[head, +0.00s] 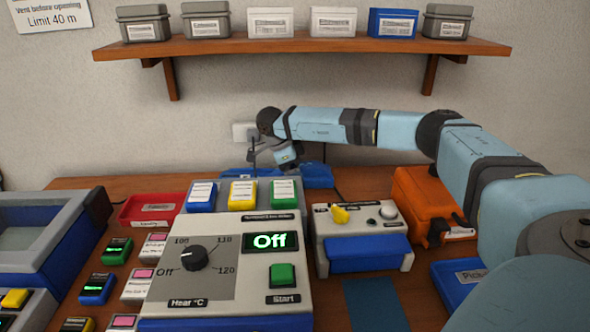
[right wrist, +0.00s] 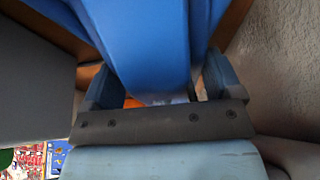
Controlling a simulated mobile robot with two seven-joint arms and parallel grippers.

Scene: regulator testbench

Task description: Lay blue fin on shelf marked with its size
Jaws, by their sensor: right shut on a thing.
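My right gripper (head: 285,158) reaches over behind the grey heater unit, close to the wall. In the right wrist view its fingers (right wrist: 160,82) are closed on a large smooth blue piece, the blue fin (right wrist: 145,40), which runs up out of the picture. More blue surfaces lie beside it there. In the head view a blue shape (head: 318,174) lies behind the units, below the gripper; I cannot tell whether it is the fin or a holder. I cannot make out a shelf with a size mark. My left gripper is not in view.
A wooden wall shelf (head: 300,45) carries several labelled boxes. The heater unit (head: 215,255) reads Off. A grey-and-blue unit (head: 362,238), an orange case (head: 415,195), a red tray (head: 150,210) and a blue tray (head: 445,285) crowd the bench.

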